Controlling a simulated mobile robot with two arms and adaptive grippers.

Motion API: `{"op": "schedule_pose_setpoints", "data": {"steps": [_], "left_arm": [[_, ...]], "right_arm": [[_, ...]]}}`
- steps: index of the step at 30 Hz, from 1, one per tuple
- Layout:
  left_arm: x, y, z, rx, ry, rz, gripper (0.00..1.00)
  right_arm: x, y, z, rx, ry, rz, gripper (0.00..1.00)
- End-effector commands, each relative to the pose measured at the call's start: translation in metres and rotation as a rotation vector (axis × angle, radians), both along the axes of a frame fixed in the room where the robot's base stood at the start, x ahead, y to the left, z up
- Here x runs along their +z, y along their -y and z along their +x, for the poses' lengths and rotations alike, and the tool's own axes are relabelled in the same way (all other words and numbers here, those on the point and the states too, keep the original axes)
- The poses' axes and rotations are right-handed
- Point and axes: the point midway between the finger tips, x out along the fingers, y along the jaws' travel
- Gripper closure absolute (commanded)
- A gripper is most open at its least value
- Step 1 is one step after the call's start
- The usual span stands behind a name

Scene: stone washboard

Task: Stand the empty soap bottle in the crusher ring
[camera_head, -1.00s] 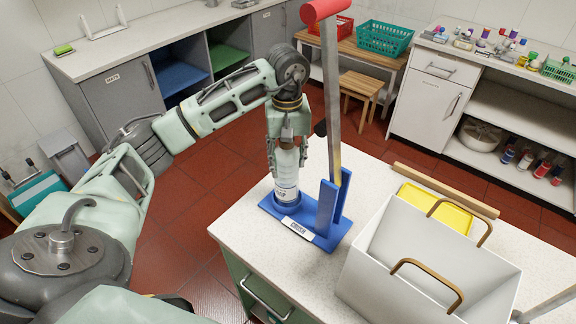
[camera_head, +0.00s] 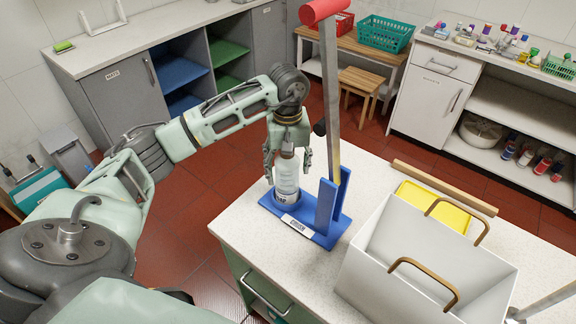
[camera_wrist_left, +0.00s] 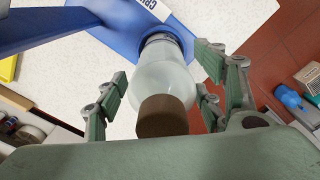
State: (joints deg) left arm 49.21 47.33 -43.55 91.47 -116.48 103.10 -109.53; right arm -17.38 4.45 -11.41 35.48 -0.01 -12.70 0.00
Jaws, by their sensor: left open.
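The soap bottle (camera_head: 287,176) is clear with a brown cap and a label near its bottom. It stands upright on the blue crusher base (camera_head: 327,236), with its bottom at the ring at the left end. In the left wrist view the bottle (camera_wrist_left: 165,80) meets the dark ring (camera_wrist_left: 158,38). My left gripper (camera_head: 287,168) is open around the bottle's upper part; its fingers stand apart on both sides in the wrist view (camera_wrist_left: 160,92). The crusher's red-ended lever (camera_head: 330,90) stands raised beside the bottle. My right gripper is not in view.
A white bin with brown handles (camera_head: 400,275) and a yellow tray (camera_head: 433,208) stand right of the crusher. A wooden strip (camera_head: 445,190) lies along the counter's back edge. Bare counter (camera_head: 245,228) lies left of the crusher.

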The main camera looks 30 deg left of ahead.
Motion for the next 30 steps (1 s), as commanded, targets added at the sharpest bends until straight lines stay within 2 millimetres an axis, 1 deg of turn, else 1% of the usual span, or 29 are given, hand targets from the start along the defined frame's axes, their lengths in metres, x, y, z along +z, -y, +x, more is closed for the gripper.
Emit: {"op": "schedule_pose_setpoints", "data": {"steps": [5, 8, 10, 14, 19, 21, 25, 30], "left_arm": [[0.001, 0.000, 0.000, 0.000, 0.000, 0.000, 0.37], [0.005, 0.000, 0.000, 0.000, 0.000, 0.000, 0.37], [0.009, 0.000, 0.001, 0.000, 0.004, 0.000, 0.37], [0.033, 0.000, 0.002, -0.001, 0.008, 0.000, 0.37], [0.073, 0.000, 0.002, -0.001, 0.008, 0.000, 0.37], [0.089, -0.001, 0.001, 0.001, 0.006, 0.001, 0.37], [0.108, -0.001, 0.001, 0.001, 0.004, 0.002, 0.37], [0.120, -0.001, 0.000, 0.000, 0.001, 0.001, 0.37]], "right_arm": [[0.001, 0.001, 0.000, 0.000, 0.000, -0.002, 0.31], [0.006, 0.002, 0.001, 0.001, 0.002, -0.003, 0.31], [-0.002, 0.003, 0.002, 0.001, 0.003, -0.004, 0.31], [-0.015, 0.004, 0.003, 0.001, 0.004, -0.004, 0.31], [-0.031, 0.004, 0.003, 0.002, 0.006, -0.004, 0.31], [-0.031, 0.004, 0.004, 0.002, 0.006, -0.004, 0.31], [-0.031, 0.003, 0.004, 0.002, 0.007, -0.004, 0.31], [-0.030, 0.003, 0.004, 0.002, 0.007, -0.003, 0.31]]}}
